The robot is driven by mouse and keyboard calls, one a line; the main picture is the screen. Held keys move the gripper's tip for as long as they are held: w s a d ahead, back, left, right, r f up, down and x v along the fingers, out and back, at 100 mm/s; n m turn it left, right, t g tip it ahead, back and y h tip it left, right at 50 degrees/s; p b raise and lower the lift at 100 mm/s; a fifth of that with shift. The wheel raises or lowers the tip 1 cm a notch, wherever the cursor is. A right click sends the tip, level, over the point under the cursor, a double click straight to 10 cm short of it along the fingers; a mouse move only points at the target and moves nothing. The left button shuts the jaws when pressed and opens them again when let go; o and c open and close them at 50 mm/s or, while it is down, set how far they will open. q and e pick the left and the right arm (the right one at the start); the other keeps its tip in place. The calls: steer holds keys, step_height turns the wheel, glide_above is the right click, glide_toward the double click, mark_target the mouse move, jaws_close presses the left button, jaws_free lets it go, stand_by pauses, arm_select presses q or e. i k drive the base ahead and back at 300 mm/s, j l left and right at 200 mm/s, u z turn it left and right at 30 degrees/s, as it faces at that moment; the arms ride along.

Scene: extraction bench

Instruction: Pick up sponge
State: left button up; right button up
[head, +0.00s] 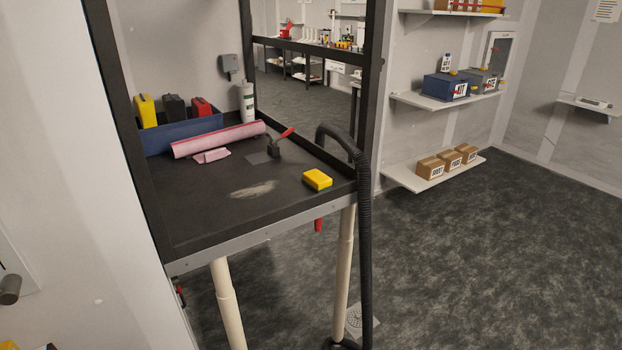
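A yellow sponge-like block (317,180) lies flat on the dark bench top (220,215), close to its right front corner. It looks like the sponge, with nothing on top of it. Neither of my grippers can be made out in the head view. A small yellow patch shows at the bottom left edge, too cut off to identify.
A blue bin (184,134) with yellow, black and red items stands at the back left. A pink roll (218,139), a white bottle (247,102) and a red-handled tool (280,141) are nearby. A black hose (364,220) hangs at the right edge. Floor is open to the right.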

mark_target(315, 179)
steer(key=i+z, duration=0.55)
steer(key=z, duration=0.2)
